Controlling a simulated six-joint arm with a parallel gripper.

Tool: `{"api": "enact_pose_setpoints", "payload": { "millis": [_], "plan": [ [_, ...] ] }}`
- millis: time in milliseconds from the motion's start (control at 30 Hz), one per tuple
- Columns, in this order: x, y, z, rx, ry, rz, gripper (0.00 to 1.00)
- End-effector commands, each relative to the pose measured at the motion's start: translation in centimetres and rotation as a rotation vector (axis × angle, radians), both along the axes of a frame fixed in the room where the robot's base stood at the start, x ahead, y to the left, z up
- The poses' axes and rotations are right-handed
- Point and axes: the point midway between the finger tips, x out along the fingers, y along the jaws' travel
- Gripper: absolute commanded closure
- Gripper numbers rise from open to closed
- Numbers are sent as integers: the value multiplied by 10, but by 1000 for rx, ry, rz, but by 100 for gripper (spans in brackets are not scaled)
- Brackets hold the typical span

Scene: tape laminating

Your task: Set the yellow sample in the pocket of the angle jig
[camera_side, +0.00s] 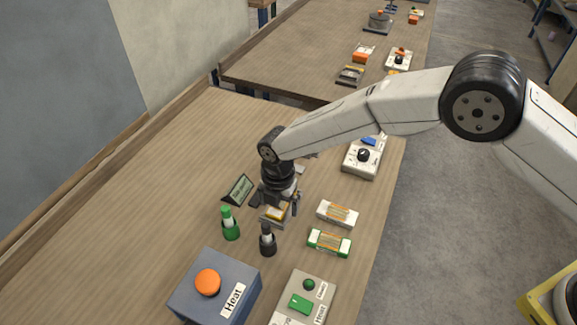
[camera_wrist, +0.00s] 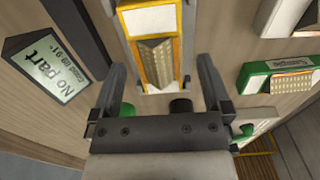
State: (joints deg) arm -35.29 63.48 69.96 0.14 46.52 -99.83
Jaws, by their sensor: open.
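The yellow sample (camera_wrist: 152,20) has a yellow border, a pale face and a gold ribbed part. In the wrist view it lies between the grey side walls of the angle jig (camera_wrist: 188,40). It also shows as a small yellow patch in the side view (camera_side: 277,213), just below my gripper (camera_side: 282,204). In the wrist view my gripper (camera_wrist: 165,82) is open, with one finger on each side of the sample's near end and gaps between. I cannot tell how fully the sample is seated in the pocket.
A display (camera_wrist: 45,65) reading "No part" stands left of the jig. Green (camera_side: 230,223) and black (camera_side: 267,240) bottles stand close in front. White-orange (camera_side: 337,213) and green (camera_side: 329,242) samples lie to the right. A blue Heat box (camera_side: 214,289) is nearer the camera. The left tabletop is clear.

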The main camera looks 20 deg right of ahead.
Motion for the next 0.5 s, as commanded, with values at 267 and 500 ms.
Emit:
{"api": "enact_pose_setpoints", "payload": {
  "millis": [267, 500],
  "plan": [
    [0, 0, 12, 1, -1, 0, 1],
    [0, 0, 40, 1, -1, 0, 1]
  ]
}}
